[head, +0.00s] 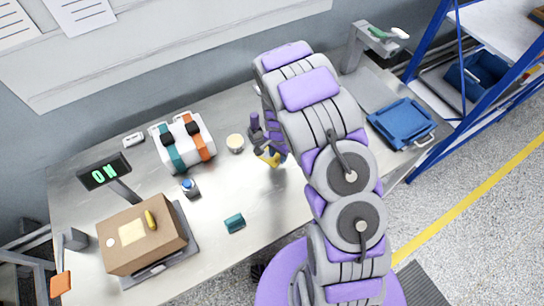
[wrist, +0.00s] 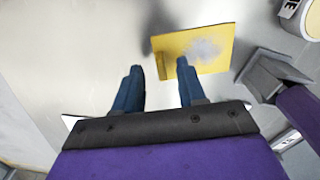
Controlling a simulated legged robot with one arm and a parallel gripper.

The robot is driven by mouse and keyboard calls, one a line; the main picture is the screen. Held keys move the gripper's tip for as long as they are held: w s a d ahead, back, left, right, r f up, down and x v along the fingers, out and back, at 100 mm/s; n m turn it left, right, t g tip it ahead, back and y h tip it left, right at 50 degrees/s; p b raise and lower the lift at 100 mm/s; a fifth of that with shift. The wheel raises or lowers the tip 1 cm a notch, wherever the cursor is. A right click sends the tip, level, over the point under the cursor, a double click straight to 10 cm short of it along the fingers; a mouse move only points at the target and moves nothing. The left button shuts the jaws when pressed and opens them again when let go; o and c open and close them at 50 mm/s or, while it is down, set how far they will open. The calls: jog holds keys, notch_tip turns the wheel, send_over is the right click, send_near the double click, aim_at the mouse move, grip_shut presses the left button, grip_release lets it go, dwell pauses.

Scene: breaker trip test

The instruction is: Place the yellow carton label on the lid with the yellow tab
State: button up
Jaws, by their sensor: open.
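The yellow carton label (wrist: 215,60) is a flat yellow piece with a pale smudged patch. It shows ahead of my fingertips in the wrist view, and the right fingertip overlaps its lower edge. My gripper (wrist: 157,72) is open, with two blue fingers apart and nothing clearly held between them. In the head view my gripper (head: 274,160) is low over the middle of the table, with yellow showing at its tips. Whether it touches the label is unclear. A brown carton (head: 145,240) at the front left bears a pale patch and a small yellow tab-like piece (head: 151,219) on top.
The carton sits on a grey scale-like base by a lit display (head: 104,171). A strapped white case (head: 183,141), round tin (head: 235,143), blue-topped bottle (head: 190,187) and teal block (head: 234,223) stand around. A blue tray (head: 402,123) is at right.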

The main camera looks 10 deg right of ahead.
jog(key=shift+a+f, duration=0.2)
jog(key=shift+f, duration=0.35)
jog(key=shift+a+f, duration=0.15)
jog(key=shift+f, duration=0.4)
jog(key=shift+d, duration=0.1)
jog(key=shift+c, duration=0.3)
jog(key=shift+d, duration=0.1)
jog(key=c, duration=0.3)
jog(key=shift+r, duration=0.1)
grip_shut()
